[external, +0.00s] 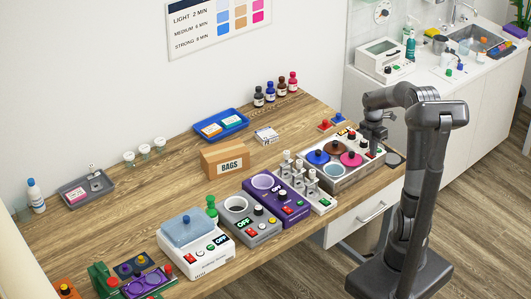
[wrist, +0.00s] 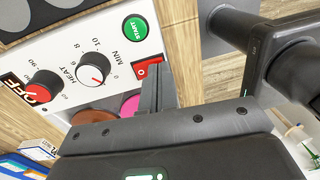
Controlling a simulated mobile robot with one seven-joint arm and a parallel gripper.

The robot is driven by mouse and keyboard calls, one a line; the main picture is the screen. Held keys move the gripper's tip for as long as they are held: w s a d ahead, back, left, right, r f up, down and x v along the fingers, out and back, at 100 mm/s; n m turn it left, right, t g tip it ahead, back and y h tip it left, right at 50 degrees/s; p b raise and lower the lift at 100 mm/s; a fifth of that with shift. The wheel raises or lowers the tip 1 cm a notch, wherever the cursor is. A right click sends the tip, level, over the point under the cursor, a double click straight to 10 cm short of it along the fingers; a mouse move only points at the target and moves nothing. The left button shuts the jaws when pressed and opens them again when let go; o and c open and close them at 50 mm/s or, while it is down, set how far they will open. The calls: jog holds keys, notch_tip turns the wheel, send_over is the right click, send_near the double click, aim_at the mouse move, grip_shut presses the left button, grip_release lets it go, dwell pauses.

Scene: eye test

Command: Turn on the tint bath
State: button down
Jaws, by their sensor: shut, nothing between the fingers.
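The tint bath, as I take it, is the silver unit (external: 331,184) with blue, brown and pink lids at the table's right end.
A white unit (external: 195,262), a grey unit (external: 250,233) and a purple unit (external: 290,214) stand left along the front edge. A bottle rack (external: 318,202) stands close beside the bath. A BAGS box (external: 226,160) and blue tray (external: 221,126) are behind. Bare wood lies mid-left.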

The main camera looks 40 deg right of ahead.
jog(key=shift+s+f, duration=0.1)
jog(key=shift+f, duration=0.15)
dwell(0.3)
jog(key=shift+w+r, duration=0.2)
jog(key=shift+w, duration=0.65)
notch_tip(320, 180, up, 14)
jog(key=w, duration=0.1)
jog(key=shift+w, duration=0.35)
